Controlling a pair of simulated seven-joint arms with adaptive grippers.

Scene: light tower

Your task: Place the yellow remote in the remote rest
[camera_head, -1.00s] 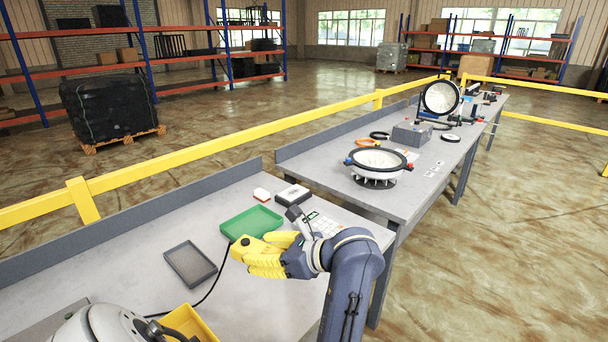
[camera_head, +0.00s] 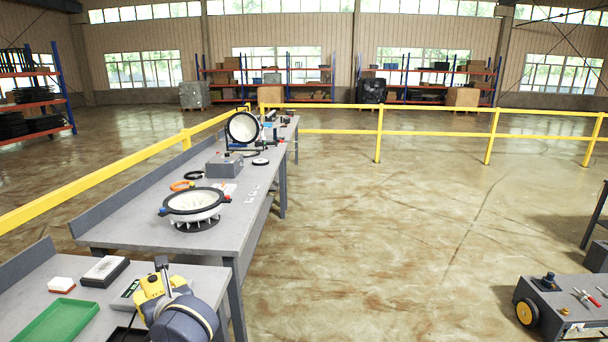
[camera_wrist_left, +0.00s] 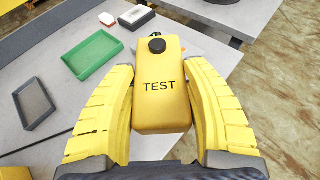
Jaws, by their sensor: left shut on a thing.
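The yellow remote (camera_wrist_left: 162,105), marked TEST and with a black knob, sits between the yellow fingers of my left gripper (camera_wrist_left: 158,75). The fingers are shut on its sides, and it is held above the grey table. In the head view the remote (camera_head: 148,292) and my left gripper (camera_head: 170,287) show at the bottom, partly hidden by my wrist. A shallow dark grey tray (camera_wrist_left: 33,104) lies empty on the table, at the left in the wrist view. I cannot tell for sure whether it is the remote rest. My right gripper is not in view.
A green tray (camera_head: 57,322) lies on the near table, with a red-and-white block (camera_head: 61,285) and a black-and-white block (camera_head: 104,271) behind it. A second table (camera_head: 140,226) beyond holds a round lamp (camera_head: 193,202). A cart (camera_head: 560,305) stands at the right.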

